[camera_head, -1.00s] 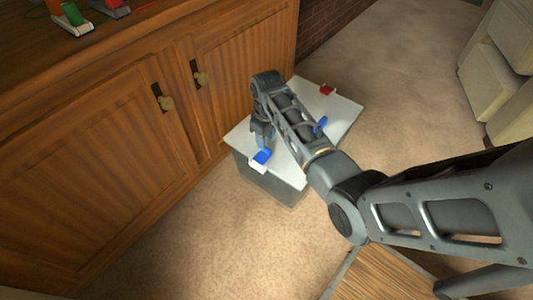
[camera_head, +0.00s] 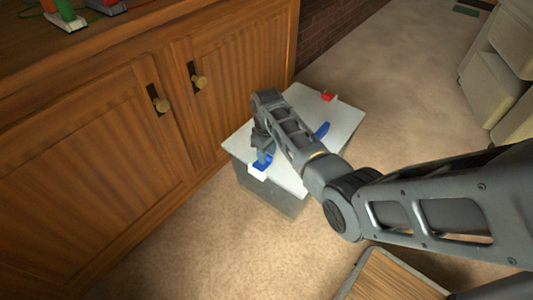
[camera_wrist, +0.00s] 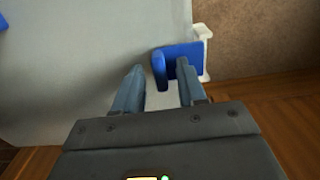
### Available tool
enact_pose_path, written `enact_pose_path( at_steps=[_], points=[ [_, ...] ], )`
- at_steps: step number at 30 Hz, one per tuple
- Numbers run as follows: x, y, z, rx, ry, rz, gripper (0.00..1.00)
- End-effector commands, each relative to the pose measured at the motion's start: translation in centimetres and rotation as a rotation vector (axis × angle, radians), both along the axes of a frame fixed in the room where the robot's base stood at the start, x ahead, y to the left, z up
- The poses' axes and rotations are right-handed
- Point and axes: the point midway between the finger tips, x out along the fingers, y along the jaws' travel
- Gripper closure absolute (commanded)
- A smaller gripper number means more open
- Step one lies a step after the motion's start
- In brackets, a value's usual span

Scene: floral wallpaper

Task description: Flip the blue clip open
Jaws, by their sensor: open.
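The blue clip (camera_head: 264,160) sits at the near left edge of the white lid (camera_head: 240,143) of a grey box, with a white mount (camera_head: 258,174) at its outer side. In the wrist view the blue clip (camera_wrist: 164,62) has a raised lip on its left and the white mount (camera_wrist: 205,48) on its right. My gripper (camera_wrist: 158,76) is open. Its right finger overlaps the clip, and its left finger is over the lid, left of the lip. Whether the right finger touches the clip cannot be told. In the head view my gripper (camera_head: 263,152) partly hides the clip.
Another blue clip (camera_head: 322,130) is at the lid's right, partly behind my arm, and a red clip (camera_head: 328,96) is at its far edge. A wooden cabinet (camera_head: 120,150) stands close on the left.

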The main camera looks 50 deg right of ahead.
Motion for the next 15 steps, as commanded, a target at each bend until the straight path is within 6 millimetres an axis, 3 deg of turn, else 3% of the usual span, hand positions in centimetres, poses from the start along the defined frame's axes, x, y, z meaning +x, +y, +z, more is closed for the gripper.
enact_pose_path(
  at_steps=[4,15],
  points=[
    [0.01,-0.01,0.05,0.0,0.0,0.0,0.61],
    [0.0,-0.01,0.06,0.0,0.0,0.0,0.96]
  ],
)
